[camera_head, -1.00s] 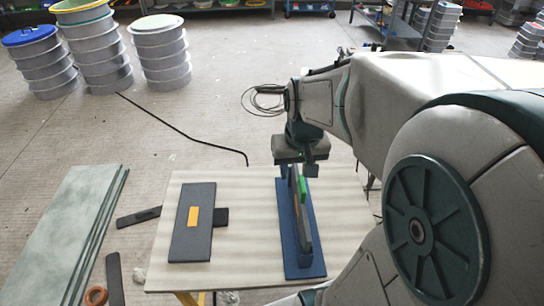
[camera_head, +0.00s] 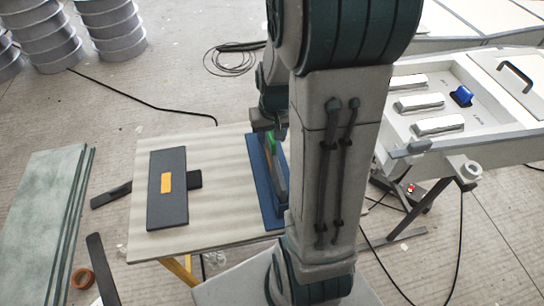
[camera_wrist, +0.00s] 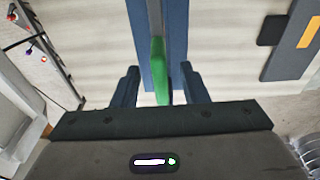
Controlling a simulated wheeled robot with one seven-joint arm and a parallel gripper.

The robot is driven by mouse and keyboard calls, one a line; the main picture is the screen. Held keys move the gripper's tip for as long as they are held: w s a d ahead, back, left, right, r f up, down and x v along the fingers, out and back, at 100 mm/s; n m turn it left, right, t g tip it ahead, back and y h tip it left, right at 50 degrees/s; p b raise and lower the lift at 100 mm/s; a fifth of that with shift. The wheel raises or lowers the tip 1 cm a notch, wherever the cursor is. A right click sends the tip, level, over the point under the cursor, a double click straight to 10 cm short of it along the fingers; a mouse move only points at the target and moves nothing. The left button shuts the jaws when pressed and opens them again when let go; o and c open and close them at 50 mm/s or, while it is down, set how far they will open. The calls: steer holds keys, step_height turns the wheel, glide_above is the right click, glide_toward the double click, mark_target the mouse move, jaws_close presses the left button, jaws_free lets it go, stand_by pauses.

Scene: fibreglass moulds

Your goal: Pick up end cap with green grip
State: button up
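The end cap is a thin grey piece standing on edge in a long blue holder (camera_head: 262,185) on the table; its green grip (camera_head: 271,144) shows in the head view, partly behind my arm. In the wrist view the green grip (camera_wrist: 160,72) lies near the middle, with the blue holder (camera_wrist: 178,30) under it. My gripper (camera_wrist: 160,88) is open, one finger on each side of the green grip, with gaps visible on both sides. In the head view my gripper (camera_head: 268,124) is just above the grip and mostly hidden by my arm.
A dark plate (camera_head: 166,210) with an orange grip (camera_head: 166,182) lies left of the holder on the pale table (camera_head: 208,215). A white mould bench (camera_head: 480,125) with several bars stands at the right. Greenish panels (camera_head: 40,215) lean at the left.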

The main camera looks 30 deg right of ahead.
mark_target(270, 147)
steer(key=shift+w+d+f, duration=0.1)
steer(key=shift+w+f, duration=0.1)
steer(key=shift+f, duration=0.6)
steer(key=shift+w+d+f, duration=0.1)
steer(key=shift+w+f, duration=0.15)
steer(key=shift+f, duration=0.5)
steer(key=shift+w+f, duration=0.2)
steer(key=shift+f, duration=0.6)
jaws_close()
